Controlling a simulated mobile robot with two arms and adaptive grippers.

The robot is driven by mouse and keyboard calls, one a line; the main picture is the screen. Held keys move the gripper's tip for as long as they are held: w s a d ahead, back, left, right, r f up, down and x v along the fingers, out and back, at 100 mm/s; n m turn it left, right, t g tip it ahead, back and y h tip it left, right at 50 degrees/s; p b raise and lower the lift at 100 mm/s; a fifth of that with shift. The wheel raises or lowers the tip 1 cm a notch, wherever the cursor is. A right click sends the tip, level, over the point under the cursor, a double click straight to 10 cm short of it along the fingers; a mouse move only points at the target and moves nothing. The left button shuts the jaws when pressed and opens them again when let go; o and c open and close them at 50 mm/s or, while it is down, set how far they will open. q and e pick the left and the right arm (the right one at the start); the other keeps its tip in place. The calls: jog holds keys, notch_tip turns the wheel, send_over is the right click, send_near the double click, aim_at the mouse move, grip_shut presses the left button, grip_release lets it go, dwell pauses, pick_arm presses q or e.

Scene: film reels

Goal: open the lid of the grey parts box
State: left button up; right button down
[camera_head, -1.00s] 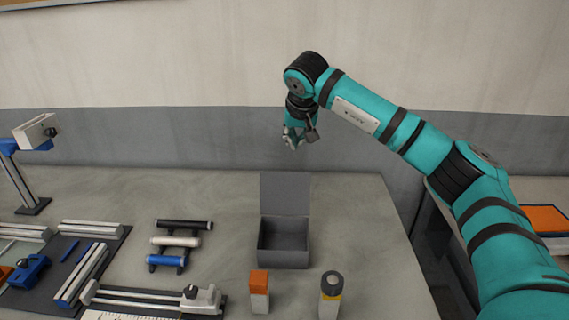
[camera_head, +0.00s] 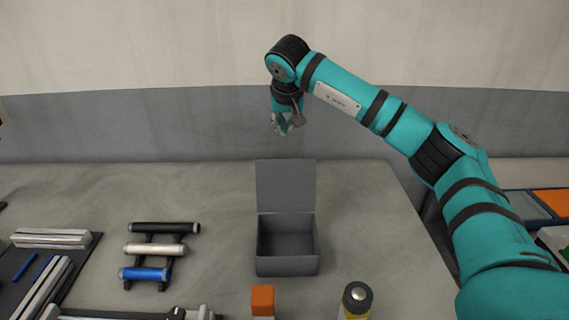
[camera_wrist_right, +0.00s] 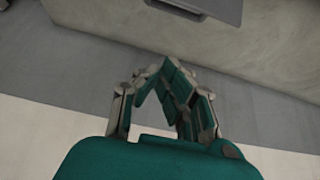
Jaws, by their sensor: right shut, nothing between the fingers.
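The grey parts box (camera_head: 287,266) stands on the table in the middle of the head view. Its lid (camera_head: 286,186) stands upright at the back edge, and the inside looks empty. My right gripper (camera_head: 284,130) is above and behind the lid, near the wall, apart from the box. Its fingers point down and are shut on nothing; they also show in the right wrist view (camera_wrist_right: 158,72). A grey edge (camera_wrist_right: 205,8), which may be the lid, shows at the top of that view. My left gripper is not in view.
An orange-topped block (camera_head: 263,300) and a bottle with a dark cap (camera_head: 357,298) stand in front of the box. A rack of black, white and blue rolls (camera_head: 158,249) is to the left. Bare table lies on both sides of the box.

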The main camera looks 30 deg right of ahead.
pick_arm(q)
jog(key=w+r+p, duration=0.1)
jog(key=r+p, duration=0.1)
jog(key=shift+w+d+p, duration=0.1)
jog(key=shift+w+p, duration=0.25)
jog(key=shift+p, duration=0.05)
pick_arm(e)
notch_tip(320, 180, down, 10)
jog(key=w, duration=0.1)
jog(key=shift+w+d+r, duration=0.2)
jog(key=shift+d+r, duration=0.05)
jog(key=shift+d, duration=0.05)
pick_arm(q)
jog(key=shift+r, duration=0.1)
pick_arm(e)
jog(key=shift+r, duration=0.1)
